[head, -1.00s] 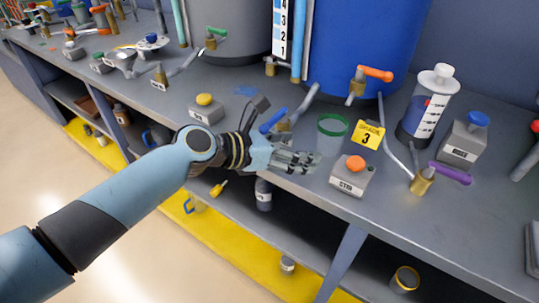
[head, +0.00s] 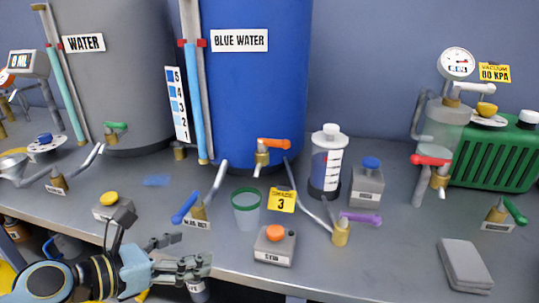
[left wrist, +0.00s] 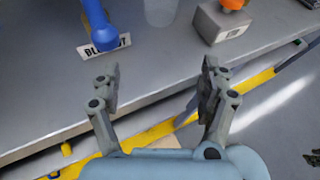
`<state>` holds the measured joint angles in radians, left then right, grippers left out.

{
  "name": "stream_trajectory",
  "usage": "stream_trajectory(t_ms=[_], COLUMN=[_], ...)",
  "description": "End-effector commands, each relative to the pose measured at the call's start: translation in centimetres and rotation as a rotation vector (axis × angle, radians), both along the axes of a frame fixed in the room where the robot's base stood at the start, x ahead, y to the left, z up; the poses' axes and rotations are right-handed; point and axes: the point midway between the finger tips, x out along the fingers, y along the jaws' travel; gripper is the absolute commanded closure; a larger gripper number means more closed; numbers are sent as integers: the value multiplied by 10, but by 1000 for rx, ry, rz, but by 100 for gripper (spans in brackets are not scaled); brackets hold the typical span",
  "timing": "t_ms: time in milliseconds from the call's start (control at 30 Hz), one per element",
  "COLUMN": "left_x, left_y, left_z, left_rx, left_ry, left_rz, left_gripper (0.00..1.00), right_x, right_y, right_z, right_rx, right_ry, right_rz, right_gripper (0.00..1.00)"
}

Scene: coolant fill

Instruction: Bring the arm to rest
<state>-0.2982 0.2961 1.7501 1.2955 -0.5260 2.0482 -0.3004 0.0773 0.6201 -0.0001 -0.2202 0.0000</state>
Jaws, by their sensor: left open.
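My left gripper (head: 186,266) is at the bench's front edge, low in the head view, left of the grey box with the orange button. In the left wrist view the gripper (left wrist: 160,90) has its fingers apart with nothing between them. A green-rimmed clear cup (head: 246,210) stands on the bench behind and right of the gripper, apart from it. The blue-handled valve (head: 197,208) is just left of the cup.
The grey bench (head: 345,268) carries a box with an orange button (head: 274,245), a yellow-button box (head: 114,208), a purple-handled valve (head: 342,230) and a grey slab (head: 465,264). Blue (head: 255,100) and grey tanks (head: 115,85) stand behind. A green ribbed unit (head: 495,155) is at right.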

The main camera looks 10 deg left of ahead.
Motion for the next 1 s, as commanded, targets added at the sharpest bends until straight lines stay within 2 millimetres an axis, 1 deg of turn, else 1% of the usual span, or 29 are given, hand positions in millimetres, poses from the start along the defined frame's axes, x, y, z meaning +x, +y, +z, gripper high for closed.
stream_trajectory(t_ms=[67,167,200,267,300,367,400,500,600,700,800,1000], left_x=[-5,-23,-33,-53,-66,-86,-98,-121,-139,-154,-167,-194], left_y=[-7,-25,-34,-44,-49,-50,-48,-37,-23,-10,4,31], left_z=[1,3,4,3,3,3,3,6,10,16,23,40], left_rx=[60,272,397,617,774,1005,1140,1403,1576,1699,1786,1891], left_ry=[-21,-98,-144,-224,-280,-359,-403,-475,-511,-526,-529,-509], left_rz=[-50,-215,-314,-492,-620,-818,-943,-1208,-1418,-1600,-1765,-2075], left_gripper=[22,22,22,22,22,22,22,22,22,22,22,22], right_x=[0,0,0,0,0,0,0,0,0,0,0,0], right_y=[0,0,0,0,0,-1,-1,-1,-2,-2,-2,-3], right_z=[0,0,0,0,0,0,0,0,0,0,0,0], right_rx=[0,0,0,0,0,-1,-1,-1,-2,-2,-2,-3], right_ry=[0,0,0,0,0,0,0,0,0,0,0,0], right_rz=[0,0,0,0,0,0,0,1,1,1,1,1], right_gripper=[59,59,59,59,59,59,59,59,59,59,59,59])
